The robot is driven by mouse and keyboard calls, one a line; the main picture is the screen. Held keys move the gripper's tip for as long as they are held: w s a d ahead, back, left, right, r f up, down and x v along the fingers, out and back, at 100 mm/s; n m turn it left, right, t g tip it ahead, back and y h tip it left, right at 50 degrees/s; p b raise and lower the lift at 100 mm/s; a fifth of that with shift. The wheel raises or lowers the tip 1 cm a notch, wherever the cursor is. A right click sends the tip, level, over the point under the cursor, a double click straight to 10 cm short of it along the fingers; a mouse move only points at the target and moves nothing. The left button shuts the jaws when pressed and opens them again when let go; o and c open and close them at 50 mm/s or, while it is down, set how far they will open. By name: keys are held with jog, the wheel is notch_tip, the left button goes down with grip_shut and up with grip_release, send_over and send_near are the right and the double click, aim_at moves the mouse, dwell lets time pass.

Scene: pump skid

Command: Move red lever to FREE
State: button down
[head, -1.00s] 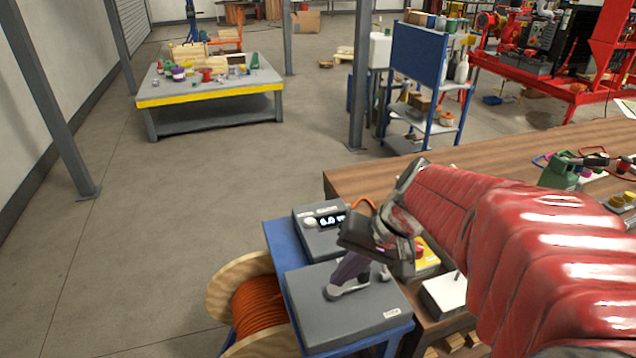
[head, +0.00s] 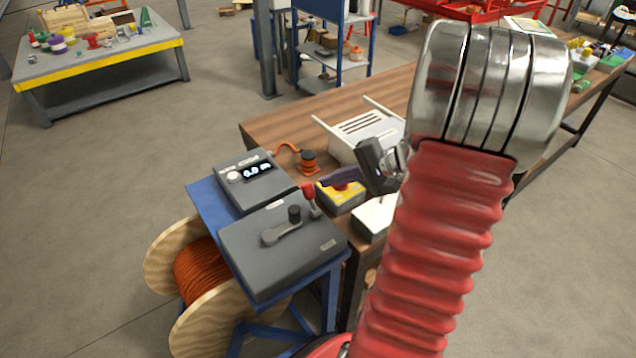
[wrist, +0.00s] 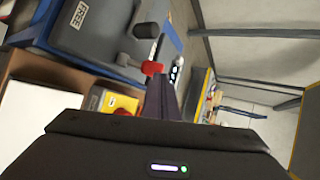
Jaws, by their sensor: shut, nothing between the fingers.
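The red lever (head: 309,190) stands at the right rear edge of the dark grey box (head: 260,262). In the wrist view its red end (wrist: 152,68) is just beyond my fingertips. My gripper (head: 326,183) is shut and empty, with its dark purple fingers pointing left at the lever. I cannot tell whether fingers and lever touch. A "FREE" label (wrist: 80,14) shows on the grey box in the wrist view. The box also carries a dark crank handle (head: 283,232).
A grey unit with a display (head: 250,178) sits behind the box on a blue stand. An orange cable reel (head: 195,270) stands left.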

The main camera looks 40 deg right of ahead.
aim_at(312, 200)
jog(key=s+d+f+m+t+h, duration=0.1)
jog(key=d+f+m+t, duration=0.1)
jog(key=d, duration=0.5)
jog(key=shift+s, duration=0.15)
jog(key=w+a+f, duration=0.3)
jog(key=w+a, duration=0.2)
jog(key=a, duration=0.2)
jog(key=shift+w, duration=0.4)
dwell(0.3)
